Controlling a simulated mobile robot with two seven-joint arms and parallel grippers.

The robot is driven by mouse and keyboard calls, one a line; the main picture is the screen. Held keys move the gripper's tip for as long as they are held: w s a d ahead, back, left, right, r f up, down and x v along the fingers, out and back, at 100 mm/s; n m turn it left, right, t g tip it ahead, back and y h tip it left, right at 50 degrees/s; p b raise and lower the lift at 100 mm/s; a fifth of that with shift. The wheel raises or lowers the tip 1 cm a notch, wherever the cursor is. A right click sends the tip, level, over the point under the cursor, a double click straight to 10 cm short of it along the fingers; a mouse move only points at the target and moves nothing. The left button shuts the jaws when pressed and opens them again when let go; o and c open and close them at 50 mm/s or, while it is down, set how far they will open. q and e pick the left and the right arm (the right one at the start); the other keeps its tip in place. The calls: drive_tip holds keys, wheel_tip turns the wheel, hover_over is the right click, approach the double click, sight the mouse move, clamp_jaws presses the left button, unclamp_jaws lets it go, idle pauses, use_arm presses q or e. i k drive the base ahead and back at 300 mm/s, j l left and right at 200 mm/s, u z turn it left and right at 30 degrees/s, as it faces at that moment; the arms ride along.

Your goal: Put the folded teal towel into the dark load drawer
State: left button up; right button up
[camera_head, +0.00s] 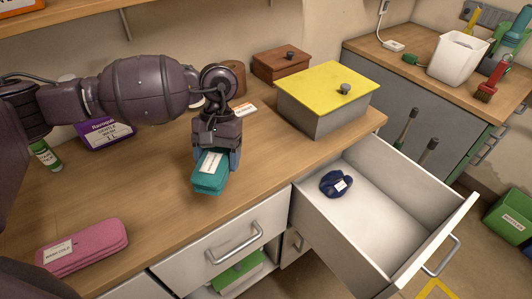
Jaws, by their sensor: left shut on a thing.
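The folded teal towel (209,176) has a white label and is between the fingers of my left gripper (215,155). The gripper is shut on it and points down over the front part of the wooden counter. I cannot tell whether the towel's underside touches the counter. An open drawer (370,241) with pale walls is to the right of and lower than the towel. A dark blue folded bundle (336,184) with a white label lies inside it near the back left. My right gripper is not in view.
A grey box with a yellow lid (327,85) stands right of the gripper, behind the drawer. A pink folded towel (83,247) lies at the counter's front left. A purple box (104,133) and a brown box (280,63) stand farther back. The drawer's front half is clear.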

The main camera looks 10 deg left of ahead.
sight(367, 232)
drive_tip(key=z, duration=0.9)
drive_tip(key=i+l+z, duration=0.15)
drive_tip(key=l, duration=0.2)
drive_tip(key=i+l+z, duration=0.15)
drive_tip(key=l, duration=0.2)
